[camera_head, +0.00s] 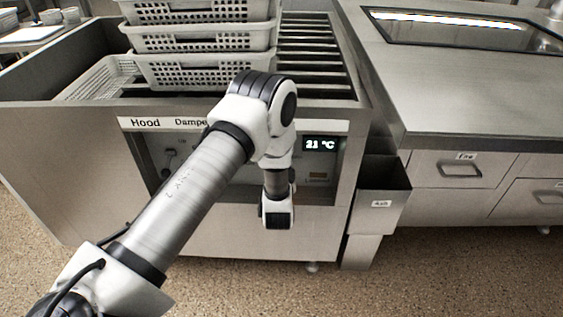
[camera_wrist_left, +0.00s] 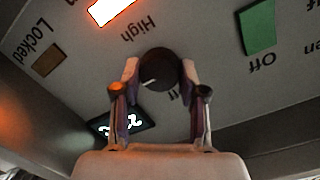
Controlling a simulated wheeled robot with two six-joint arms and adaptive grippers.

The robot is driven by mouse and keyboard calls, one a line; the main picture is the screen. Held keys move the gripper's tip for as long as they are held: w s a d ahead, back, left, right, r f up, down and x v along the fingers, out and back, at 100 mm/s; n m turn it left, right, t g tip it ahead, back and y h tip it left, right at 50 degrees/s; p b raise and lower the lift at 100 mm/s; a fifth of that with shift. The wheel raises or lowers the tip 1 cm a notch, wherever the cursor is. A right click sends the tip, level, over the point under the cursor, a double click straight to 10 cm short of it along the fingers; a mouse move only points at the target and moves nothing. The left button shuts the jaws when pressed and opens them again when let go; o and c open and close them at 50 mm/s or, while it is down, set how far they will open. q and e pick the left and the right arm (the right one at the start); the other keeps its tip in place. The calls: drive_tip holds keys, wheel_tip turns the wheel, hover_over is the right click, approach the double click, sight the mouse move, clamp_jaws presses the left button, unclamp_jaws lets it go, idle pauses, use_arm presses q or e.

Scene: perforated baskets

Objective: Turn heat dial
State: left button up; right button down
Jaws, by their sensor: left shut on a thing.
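The heat dial (camera_wrist_left: 157,66) is a round dark knob with a pale pointer mark, on a grey panel in the left wrist view. The label "High" is beside it, and another label is partly covered by a finger. My left gripper (camera_wrist_left: 160,73) has one finger on each side of the dial and is shut on it. In the head view my left arm crosses the control panel (camera_head: 345,165), and the fingers and dial are hidden behind it. A display (camera_head: 320,144) there reads 21 °C. My right gripper is in neither view.
The left wrist view shows a glowing indicator (camera_wrist_left: 112,8), a brown one (camera_wrist_left: 47,60) by "Locked" and a green switch (camera_wrist_left: 257,28). Stacked perforated baskets (camera_head: 205,40) stand above the panel. An ash bin (camera_head: 381,190) juts out at its right.

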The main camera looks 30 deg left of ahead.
use_arm(q)
drive_tip(key=o, duration=1.1)
drive_tip(key=shift+o, duration=0.2)
drive_tip(key=v, duration=1.2)
